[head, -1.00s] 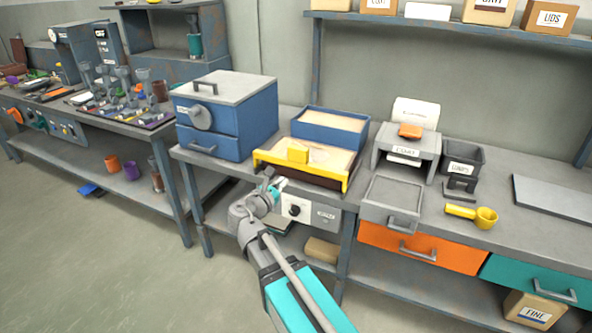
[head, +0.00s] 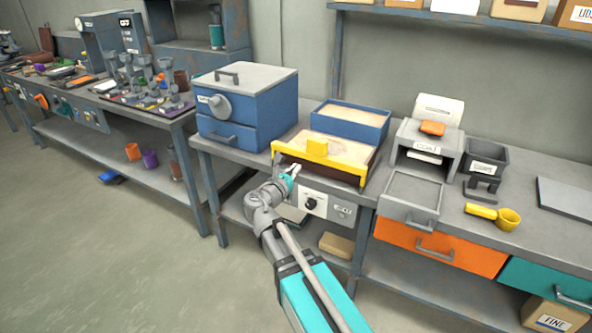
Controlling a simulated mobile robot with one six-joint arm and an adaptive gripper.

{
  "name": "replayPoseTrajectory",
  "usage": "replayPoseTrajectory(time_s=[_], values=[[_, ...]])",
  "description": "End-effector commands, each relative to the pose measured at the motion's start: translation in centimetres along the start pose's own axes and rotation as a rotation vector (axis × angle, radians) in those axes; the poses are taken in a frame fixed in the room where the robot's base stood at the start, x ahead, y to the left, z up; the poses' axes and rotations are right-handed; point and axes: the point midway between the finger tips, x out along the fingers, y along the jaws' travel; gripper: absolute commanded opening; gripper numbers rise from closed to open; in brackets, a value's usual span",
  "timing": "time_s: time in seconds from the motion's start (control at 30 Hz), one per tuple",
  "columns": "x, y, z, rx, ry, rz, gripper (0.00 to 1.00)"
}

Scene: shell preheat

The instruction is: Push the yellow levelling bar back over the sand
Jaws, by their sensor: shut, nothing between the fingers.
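The yellow levelling bar (head: 345,169), with a block-shaped yellow handle (head: 317,149), lies along the front edge of the sand tray. Pale sand (head: 345,150) shows behind the bar in the tray. A dark front wall shows below the sand at the right. My gripper (head: 292,171) is shut and empty, just in front of the bar, left of its handle. I cannot tell whether its fingertips touch the bar.
A blue box with pale sand (head: 350,122) stands behind the tray, and a blue cabinet with a dial (head: 245,108) is at its left. A grey machine (head: 428,150), a grey drawer (head: 410,196) and a yellow scoop (head: 495,214) are to the right.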

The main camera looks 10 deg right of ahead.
Motion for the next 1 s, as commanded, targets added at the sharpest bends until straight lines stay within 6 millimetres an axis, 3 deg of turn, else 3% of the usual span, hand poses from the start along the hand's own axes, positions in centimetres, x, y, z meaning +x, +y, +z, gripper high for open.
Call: replayPoseTrajectory(time_s=[0.6,0.8,1.0], values=[[9.2,0.1,0.0,0.000,0.000,-0.003,0.00],[11.3,0.0,0.0,0.000,0.000,-0.003,0.00],[12.1,-0.1,0.0,0.000,0.000,-0.001,0.00]])
